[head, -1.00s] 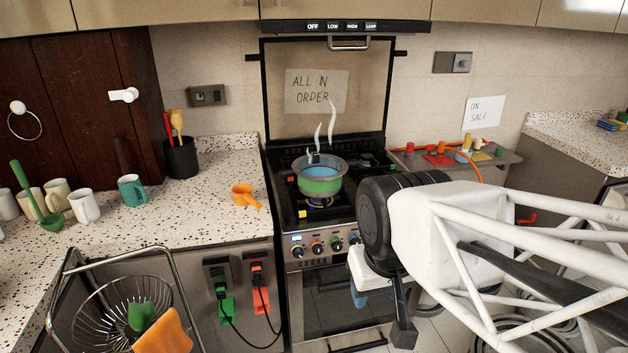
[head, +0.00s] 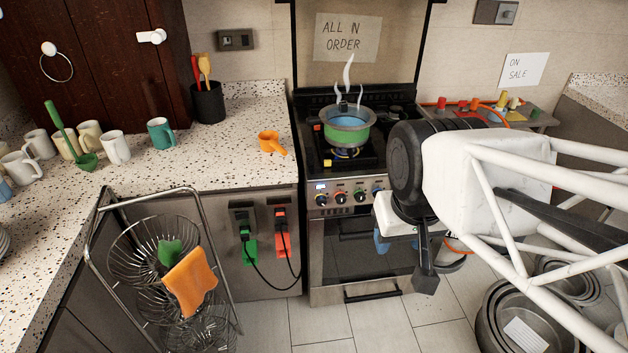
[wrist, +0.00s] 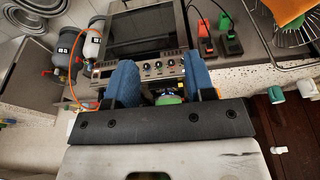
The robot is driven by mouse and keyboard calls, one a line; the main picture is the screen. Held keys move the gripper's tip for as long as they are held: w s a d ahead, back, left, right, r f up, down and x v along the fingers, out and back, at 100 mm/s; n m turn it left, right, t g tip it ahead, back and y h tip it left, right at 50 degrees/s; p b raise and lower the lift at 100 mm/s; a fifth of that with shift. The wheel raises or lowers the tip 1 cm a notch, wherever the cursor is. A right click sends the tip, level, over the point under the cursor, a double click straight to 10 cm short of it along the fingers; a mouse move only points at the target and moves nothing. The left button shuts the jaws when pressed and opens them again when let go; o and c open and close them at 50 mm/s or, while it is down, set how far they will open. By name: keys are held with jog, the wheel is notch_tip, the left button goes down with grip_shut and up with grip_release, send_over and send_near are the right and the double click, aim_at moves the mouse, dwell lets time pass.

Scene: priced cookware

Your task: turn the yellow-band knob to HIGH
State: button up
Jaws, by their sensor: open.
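The stove's control panel (head: 349,195) carries a row of several dark knobs with coloured marks. The third knob from the left (head: 359,195) looks green and the second (head: 340,197) red. I cannot tell surely which knob has the yellow band. The row also shows in the wrist view (wrist: 162,67), turned upside down. My gripper (head: 381,243) is at the right front of the stove, its blue fingers partly hidden behind my wrist. In the wrist view my gripper (wrist: 160,70) is open, fingers apart with nothing held; the knobs appear beyond and between them.
A steaming green-banded pot (head: 345,128) stands on the hob. Plugs with cables (head: 283,232) hang left of the oven. A wire basket rack (head: 155,245) stands front left; metal pots (head: 515,315) lie on the floor at right.

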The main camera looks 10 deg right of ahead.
jog(key=w+a+f+t, duration=0.1)
jog(key=w+f+t, duration=0.3)
jog(key=w, duration=0.6)
jog(key=w+a+f+m+t, duration=0.1)
jog(key=w+f, duration=0.4)
jog(key=w, duration=0.5)
jog(key=w+a+f+t, duration=0.1)
jog(key=w+f+t, duration=0.3)
jog(key=w, duration=0.7)
jog(key=w+f+m+t, duration=0.1)
jog(key=w+f+t, duration=0.1)
jog(key=w+f, duration=0.5)
jog(key=m+t, duration=0.1)
jog(key=t, duration=0.3)
send_near(322, 203)
jog(key=w, duration=0.2)
jog(key=shift+w+d+f, duration=0.1)
jog(key=shift+w+f, duration=0.1)
jog(key=shift+w, duration=0.05)
jog(key=shift+w, duration=0.1)
jog(key=shift+w, duration=3.8)
